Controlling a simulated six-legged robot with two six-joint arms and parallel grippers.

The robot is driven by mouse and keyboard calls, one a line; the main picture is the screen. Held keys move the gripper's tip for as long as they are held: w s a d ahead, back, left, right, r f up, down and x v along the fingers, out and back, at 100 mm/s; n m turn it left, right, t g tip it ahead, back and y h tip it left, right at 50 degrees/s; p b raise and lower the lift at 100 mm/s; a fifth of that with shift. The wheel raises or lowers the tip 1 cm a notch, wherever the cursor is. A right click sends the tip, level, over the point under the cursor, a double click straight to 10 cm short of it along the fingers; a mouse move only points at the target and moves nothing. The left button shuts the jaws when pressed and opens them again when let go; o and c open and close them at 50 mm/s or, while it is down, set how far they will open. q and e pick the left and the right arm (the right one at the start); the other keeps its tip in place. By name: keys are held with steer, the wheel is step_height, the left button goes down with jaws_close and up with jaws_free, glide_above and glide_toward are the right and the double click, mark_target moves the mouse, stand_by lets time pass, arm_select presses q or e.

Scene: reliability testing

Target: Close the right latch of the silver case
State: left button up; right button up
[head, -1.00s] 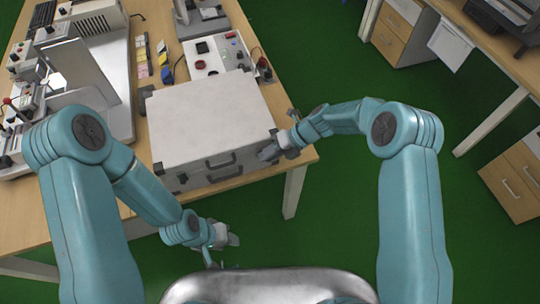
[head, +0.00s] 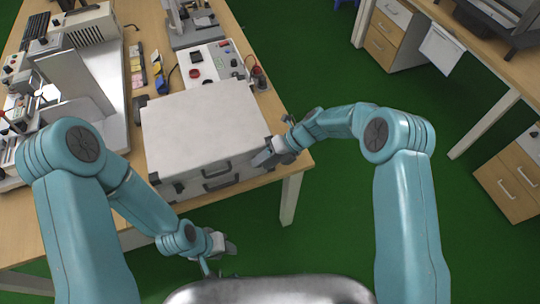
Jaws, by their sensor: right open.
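The silver case (head: 205,125) lies with its lid down at the table's front edge. Its front wall shows a dark handle (head: 217,170) in the middle and dark corner pieces. My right gripper (head: 264,158) is open at the right end of the case's front, close to the wall. It covers the area of the right latch, so I cannot make out the latch or whether the fingers touch it. My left gripper (head: 230,246) hangs in front of the table, below the case and apart from it. Its jaw opening is too small to judge.
A panel with red and black knobs (head: 209,64) stands behind the case. A grey machine (head: 95,95) stands to its left. The wooden table (head: 145,215) ends just in front of the case.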

steer(key=b+v, duration=0.3)
steer(key=v, duration=1.3)
steer(key=shift+d, duration=0.1)
